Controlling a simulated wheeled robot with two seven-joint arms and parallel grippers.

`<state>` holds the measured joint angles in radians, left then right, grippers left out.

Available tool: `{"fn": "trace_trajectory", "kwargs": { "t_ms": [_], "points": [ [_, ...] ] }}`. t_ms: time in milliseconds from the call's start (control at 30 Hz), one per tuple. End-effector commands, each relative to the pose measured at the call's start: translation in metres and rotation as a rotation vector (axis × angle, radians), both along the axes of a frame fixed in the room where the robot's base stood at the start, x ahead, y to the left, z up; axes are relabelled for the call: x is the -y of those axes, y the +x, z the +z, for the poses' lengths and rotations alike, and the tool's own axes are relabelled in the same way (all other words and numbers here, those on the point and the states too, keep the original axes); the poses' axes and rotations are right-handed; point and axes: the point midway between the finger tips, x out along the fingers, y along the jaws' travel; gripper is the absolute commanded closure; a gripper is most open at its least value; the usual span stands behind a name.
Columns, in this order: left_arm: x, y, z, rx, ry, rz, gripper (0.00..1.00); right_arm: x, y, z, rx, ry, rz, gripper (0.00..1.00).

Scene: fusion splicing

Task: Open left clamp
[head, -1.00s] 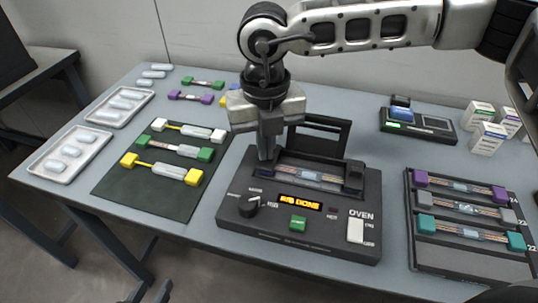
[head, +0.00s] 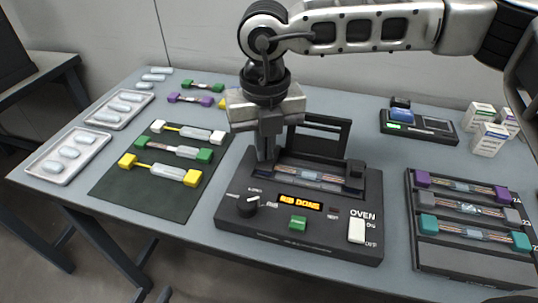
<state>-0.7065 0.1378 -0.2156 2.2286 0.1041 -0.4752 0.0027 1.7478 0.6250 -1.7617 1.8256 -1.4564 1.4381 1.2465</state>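The dark oven unit (head: 318,232) stands mid-table with a lit orange display (head: 300,203), and its hinged lid (head: 320,135) is raised. A fibre piece (head: 305,177) lies in its slot. A dark clamp block (head: 355,175) is at the slot's right end. The left clamp is mostly hidden behind my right gripper (head: 266,154), which comes in from the right and points down at the slot's left end. Its fingers look close together, but I cannot tell whether they are open or hold anything. My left gripper is not in view.
A green mat (head: 140,195) with several fibre pieces lies left of the oven. White trays (head: 60,172) are further left. A dark rack (head: 465,258) of fibre pieces is at right. A small dark device (head: 418,125) and white boxes (head: 488,140) stand behind it.

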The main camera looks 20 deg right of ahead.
Motion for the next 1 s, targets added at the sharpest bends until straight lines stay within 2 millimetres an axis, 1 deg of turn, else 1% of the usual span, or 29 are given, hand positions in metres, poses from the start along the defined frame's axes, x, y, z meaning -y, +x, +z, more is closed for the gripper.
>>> {"fn": "trace_trajectory", "kwargs": {
  "t_ms": [33, 267, 600, 1000],
  "points": [
    [0.000, 0.000, -0.004, 0.000, 0.000, 0.000, 0.64, 0.005, 0.001, -0.015, -0.010, -0.012, -0.005, 1.00],
    [0.000, 0.000, -0.001, 0.000, 0.000, 0.000, 0.64, 0.006, 0.003, -0.010, -0.009, -0.012, -0.008, 1.00],
    [0.000, 0.000, 0.004, 0.000, 0.000, 0.000, 0.64, 0.009, 0.006, 0.002, -0.009, -0.014, -0.012, 1.00],
    [0.000, 0.000, 0.005, 0.001, 0.000, 0.000, 0.64, 0.009, 0.006, 0.006, -0.008, -0.013, -0.008, 1.00]
  ]
}}
